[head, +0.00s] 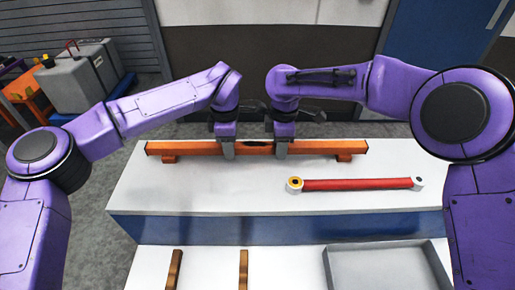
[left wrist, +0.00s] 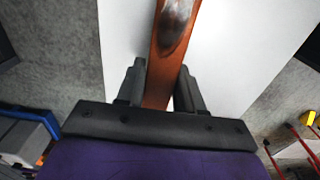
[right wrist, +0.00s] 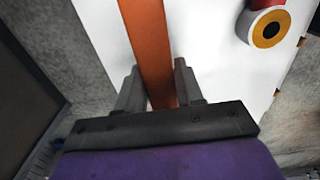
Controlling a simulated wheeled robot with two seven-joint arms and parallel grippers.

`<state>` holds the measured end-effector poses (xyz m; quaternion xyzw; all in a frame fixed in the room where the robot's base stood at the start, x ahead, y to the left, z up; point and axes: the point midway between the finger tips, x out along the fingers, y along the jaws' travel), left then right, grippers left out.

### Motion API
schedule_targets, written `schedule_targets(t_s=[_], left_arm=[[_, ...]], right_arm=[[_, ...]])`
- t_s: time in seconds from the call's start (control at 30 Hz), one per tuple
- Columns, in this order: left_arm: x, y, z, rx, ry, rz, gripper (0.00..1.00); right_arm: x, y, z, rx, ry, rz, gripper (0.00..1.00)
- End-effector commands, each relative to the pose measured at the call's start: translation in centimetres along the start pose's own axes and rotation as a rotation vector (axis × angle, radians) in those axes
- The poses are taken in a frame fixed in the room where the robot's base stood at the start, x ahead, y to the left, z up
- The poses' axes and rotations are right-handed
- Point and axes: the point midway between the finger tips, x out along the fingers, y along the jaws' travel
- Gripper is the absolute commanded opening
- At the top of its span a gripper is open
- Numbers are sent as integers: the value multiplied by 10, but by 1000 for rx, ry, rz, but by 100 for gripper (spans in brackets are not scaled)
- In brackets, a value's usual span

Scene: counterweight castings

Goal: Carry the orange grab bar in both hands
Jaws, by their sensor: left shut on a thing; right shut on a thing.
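The orange grab bar (head: 320,147) is a long beam with a short foot near each end, lying lengthwise across the far part of the white table. My left gripper (head: 228,152) is shut on the bar left of its middle. My right gripper (head: 281,150) is shut on it just right of the middle. The bar runs between the fingers in the left wrist view (left wrist: 158,85) and the right wrist view (right wrist: 155,85). A dark worn patch (left wrist: 175,28) shows on the bar between the two grippers. I cannot tell whether the feet touch the table.
A red rod (head: 360,184) with pale ends lies on the white table (head: 190,190) in front of the bar. Nearer stand a grey tray (head: 380,262) and two brown strips (head: 243,268) on another white surface. A grey tank (head: 82,78) stands back left.

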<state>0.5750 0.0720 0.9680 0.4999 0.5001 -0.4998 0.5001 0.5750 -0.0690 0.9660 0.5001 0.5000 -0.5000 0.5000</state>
Motion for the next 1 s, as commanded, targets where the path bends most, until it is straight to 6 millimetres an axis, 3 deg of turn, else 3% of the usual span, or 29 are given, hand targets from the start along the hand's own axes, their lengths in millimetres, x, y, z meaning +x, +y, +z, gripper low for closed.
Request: schedule_targets(t_s=[0.67, 1.0], left_arm=[[-3, 1, 0, -1, -1, 3, 0], [-39, 1, 0, -2, 0, 3, 0]], right_arm=[[-4, 0, -1, 0, 2, 3, 0], [-40, 0, -1, 0, 2, 2, 0]])
